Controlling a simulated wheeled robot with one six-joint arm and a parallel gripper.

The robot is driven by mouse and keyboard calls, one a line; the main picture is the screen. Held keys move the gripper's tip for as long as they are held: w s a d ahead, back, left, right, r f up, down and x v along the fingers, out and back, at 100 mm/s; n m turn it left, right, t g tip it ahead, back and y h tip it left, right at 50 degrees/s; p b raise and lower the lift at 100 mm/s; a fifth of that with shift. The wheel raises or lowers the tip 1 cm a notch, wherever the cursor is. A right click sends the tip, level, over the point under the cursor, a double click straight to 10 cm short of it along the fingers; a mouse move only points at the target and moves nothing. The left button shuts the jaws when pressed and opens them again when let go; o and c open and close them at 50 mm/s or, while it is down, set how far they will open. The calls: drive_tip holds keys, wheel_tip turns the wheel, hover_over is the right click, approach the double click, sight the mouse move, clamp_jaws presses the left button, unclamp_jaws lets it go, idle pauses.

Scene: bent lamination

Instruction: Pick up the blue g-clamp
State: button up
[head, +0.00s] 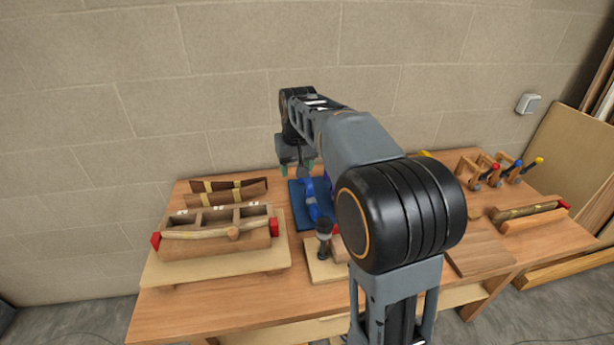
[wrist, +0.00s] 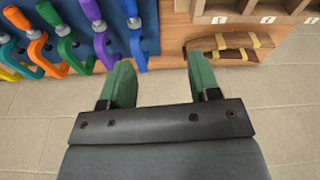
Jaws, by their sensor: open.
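The blue g-clamp (head: 311,199) lies on a blue mat (head: 297,210) towards the back of the workbench. In the wrist view the blue g-clamp (wrist: 136,38) is at the top middle, the rightmost in a row of coloured clamps, with a grey screw end at the top. My gripper (wrist: 160,82) has two green fingers, wide apart with nothing between them. In the head view my gripper (head: 297,165) hangs beyond the clamp, near the bench's back edge. The gap between fingers and clamp is hard to judge.
A purple clamp (wrist: 104,42) lies close beside the blue one, with a green clamp (wrist: 66,40) and several others further left. A wooden compartment tray (head: 217,245) and strapped wood strips (head: 225,192) stand to the left. My arm hides much of the bench's middle.

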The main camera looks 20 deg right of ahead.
drive_tip(key=w+d+p, duration=0.2)
drive_tip(key=w+d, duration=0.1)
drive_tip(key=w, duration=0.6)
drive_tip(key=m+g+p, duration=0.1)
drive_tip(key=g+p, duration=0.1)
hover_over(307, 182)
drive_tip(key=w+a, duration=0.1)
drive_tip(key=a, duration=0.1)
wheel_tip(307, 182, down, 3)
drive_tip(key=d+f, duration=0.1)
drive_tip(key=f, duration=0.3)
drive_tip(key=w+d+f+b, duration=0.1)
drive_tip(key=f, duration=0.3)
drive_tip(key=w+d+f, duration=0.1)
drive_tip(key=f, duration=0.2)
drive_tip(key=shift+d+f, duration=0.15)
drive_tip(key=shift+f, duration=0.25)
drive_tip(key=shift+w+f+p, duration=0.1)
drive_tip(key=shift+f+p, duration=0.55)
drive_tip(key=shift+f, duration=2.65)
drive_tip(key=shift+c, duration=0.2)
drive_tip(key=shift+r, duration=0.1)
clamp_jaws()
